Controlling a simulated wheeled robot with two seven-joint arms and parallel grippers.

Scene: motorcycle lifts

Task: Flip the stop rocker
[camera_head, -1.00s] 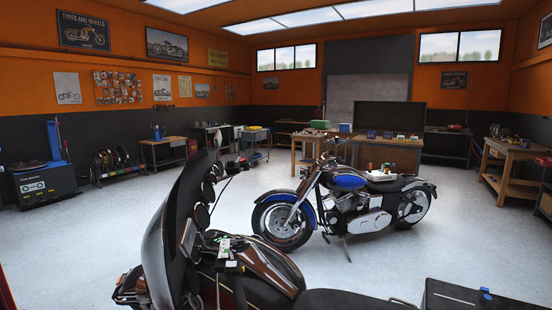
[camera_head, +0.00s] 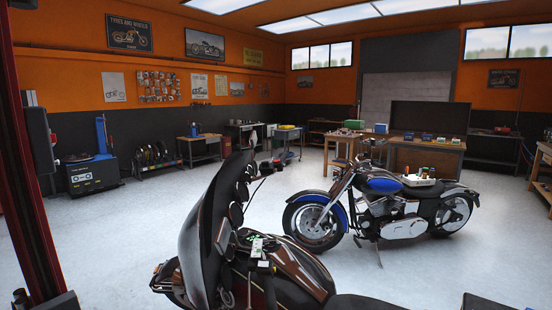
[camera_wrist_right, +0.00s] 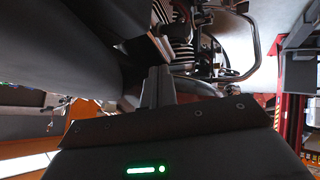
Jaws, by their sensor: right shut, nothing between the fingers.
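No stop rocker can be made out in either view. A dark grey box (camera_head: 39,140) is fixed to a red post (camera_head: 28,215) at the left edge of the head view. The box is seen edge-on, and any switch on it is hidden or too small to tell. My right gripper (camera_wrist_right: 158,88) shows in the right wrist view. Its fingers are together and empty, pointing towards motorcycle parts (camera_wrist_right: 180,35), and I see no contact. My left gripper is in neither view.
A dark motorcycle (camera_head: 285,268) with a tall fairing stands close in front. A blue motorcycle (camera_head: 385,208) stands behind it to the right. Workbenches (camera_head: 425,155) line the back. Pale floor (camera_head: 120,235) is clear between the post and the near motorcycle.

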